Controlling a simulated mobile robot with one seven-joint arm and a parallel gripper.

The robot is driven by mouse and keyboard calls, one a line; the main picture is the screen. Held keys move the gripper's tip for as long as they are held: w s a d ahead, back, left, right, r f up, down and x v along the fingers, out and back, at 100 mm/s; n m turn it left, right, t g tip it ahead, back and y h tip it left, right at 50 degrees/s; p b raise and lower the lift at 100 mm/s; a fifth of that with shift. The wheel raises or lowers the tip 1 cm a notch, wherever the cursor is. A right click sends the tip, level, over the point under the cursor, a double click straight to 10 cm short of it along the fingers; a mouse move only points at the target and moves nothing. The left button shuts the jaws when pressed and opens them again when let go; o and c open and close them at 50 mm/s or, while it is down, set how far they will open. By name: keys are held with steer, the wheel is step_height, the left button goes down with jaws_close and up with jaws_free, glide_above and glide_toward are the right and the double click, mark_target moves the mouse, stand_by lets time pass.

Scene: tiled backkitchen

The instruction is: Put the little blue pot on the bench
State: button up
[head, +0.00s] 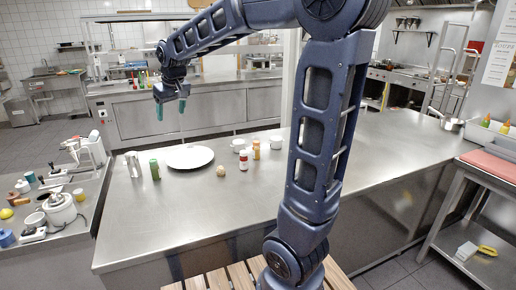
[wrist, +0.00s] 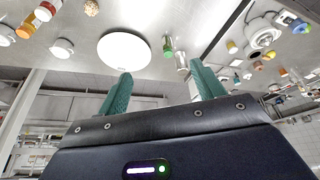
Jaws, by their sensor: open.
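A small blue pot (head: 5,238) stands at the left edge of the head view, on the steel side counter (head: 72,238). A blue item, apparently the same pot, shows at the upper right of the wrist view (wrist: 301,26). The wide steel bench (head: 180,215) fills the middle of the head view. My gripper (head: 170,108) is raised above the far left part of the bench, well away from the pot. It points down, with its green fingers apart and nothing between them. In the wrist view, the gripper (wrist: 162,75) is also open and empty.
A white appliance (head: 60,210) crowds the side counter near the pot. The bench's front is clear.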

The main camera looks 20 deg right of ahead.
steer(key=s+d+f+m+h, duration=0.1)
steer(key=s+d+f+m, duration=0.1)
steer(key=s+d, duration=0.9)
steer(key=s+d+f+m, duration=0.3)
steer(key=s+d+f, duration=0.2)
steer(key=s+d, duration=0.6)
steer(key=shift+s+f+m+h, duration=0.2)
steer(key=shift+s+m+h, duration=0.15)
steer(key=shift+s, duration=0.8)
